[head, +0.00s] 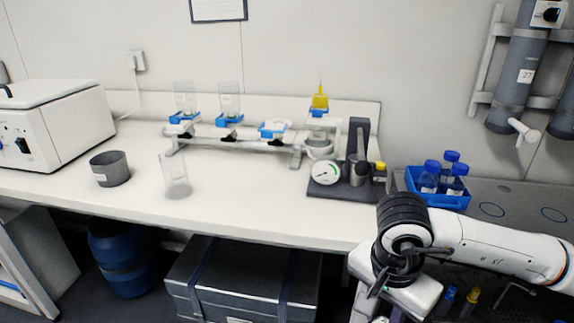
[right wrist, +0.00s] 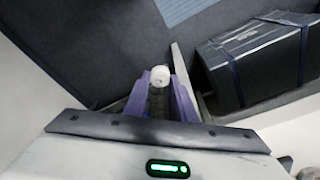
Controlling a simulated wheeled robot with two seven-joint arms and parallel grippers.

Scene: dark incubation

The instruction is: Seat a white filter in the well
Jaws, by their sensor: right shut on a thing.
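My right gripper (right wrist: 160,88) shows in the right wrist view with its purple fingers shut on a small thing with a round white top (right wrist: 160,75). Its body between the fingers looks grey and partly see-through; I cannot tell for sure that it is the white filter. In the head view my right arm comes in from the right, in front of the bench edge, and its fingertips and the held thing do not show. No well can be made out for certain. A rack (head: 240,137) on the bench carries blue holders, two with clear cups. My left gripper is not in view.
A gauge device (head: 326,174) and a blue crate (head: 440,200) of blue-capped bottles stand at the right. A grey cup (head: 110,168), a clear beaker (head: 174,175) and a white machine (head: 55,125) are at the left. The bench's front middle is clear. A dark case (head: 245,282) stands below.

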